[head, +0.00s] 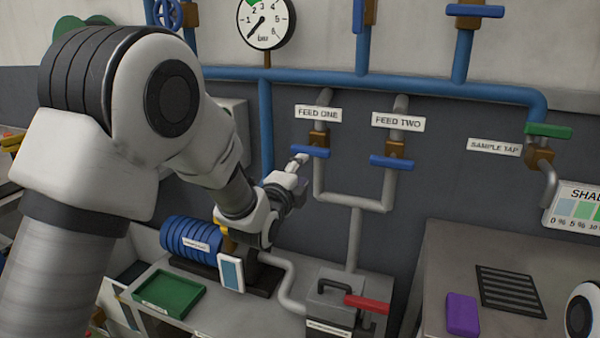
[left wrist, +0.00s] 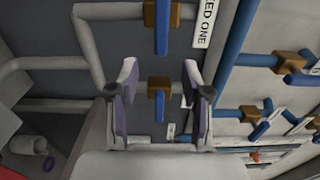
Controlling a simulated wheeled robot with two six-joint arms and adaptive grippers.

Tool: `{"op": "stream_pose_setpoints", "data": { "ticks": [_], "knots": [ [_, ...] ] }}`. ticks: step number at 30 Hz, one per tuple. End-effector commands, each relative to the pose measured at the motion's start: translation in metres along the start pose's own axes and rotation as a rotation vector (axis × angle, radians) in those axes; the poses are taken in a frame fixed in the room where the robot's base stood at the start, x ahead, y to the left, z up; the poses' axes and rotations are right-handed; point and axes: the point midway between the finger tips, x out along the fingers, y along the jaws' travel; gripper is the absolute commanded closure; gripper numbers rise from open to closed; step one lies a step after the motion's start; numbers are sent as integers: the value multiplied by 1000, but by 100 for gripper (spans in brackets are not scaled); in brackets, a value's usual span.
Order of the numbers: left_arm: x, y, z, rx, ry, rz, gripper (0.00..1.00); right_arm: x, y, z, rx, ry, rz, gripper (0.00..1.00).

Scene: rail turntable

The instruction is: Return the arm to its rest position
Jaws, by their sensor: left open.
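My left arm reaches in from the left in the head view. Its gripper (head: 297,168) is in front of the wall, close to the blue handle (head: 315,152) of the valve under the FEED ONE label (head: 318,114). Whether it touches the handle cannot be told there. In the left wrist view the two fingers (left wrist: 160,70) stand apart with nothing gripped between them. Blue valve handles show beyond and between the fingers. My right gripper is not in view.
The FEED TWO valve handle (head: 391,162) is to the right. Blue pipes (head: 400,83) and a gauge (head: 266,20) are above. A purple block (head: 462,313) lies on the right-hand bench.

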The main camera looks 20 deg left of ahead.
Motion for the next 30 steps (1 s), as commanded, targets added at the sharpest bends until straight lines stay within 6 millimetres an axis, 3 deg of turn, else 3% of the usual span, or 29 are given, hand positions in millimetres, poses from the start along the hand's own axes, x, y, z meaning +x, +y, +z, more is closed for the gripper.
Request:
{"op": "stream_pose_setpoints", "data": {
  "ticks": [10,13,14,17,20,24,26,30],
  "knots": [
    [1,3,0,0,0,5,52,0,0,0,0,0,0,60],
    [2,28,0,-3,0,48,52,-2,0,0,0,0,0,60],
    [2,42,1,-5,-1,72,52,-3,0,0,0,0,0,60],
    [-6,113,4,-17,-6,197,52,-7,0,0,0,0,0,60],
    [-37,200,7,-32,-15,369,52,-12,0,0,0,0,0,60],
    [-107,308,10,-136,-57,634,52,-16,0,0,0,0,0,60],
    [-145,348,11,-212,-96,752,52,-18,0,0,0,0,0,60],
    [-251,420,11,-448,-265,1029,52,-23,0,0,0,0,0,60]
  ]
}}
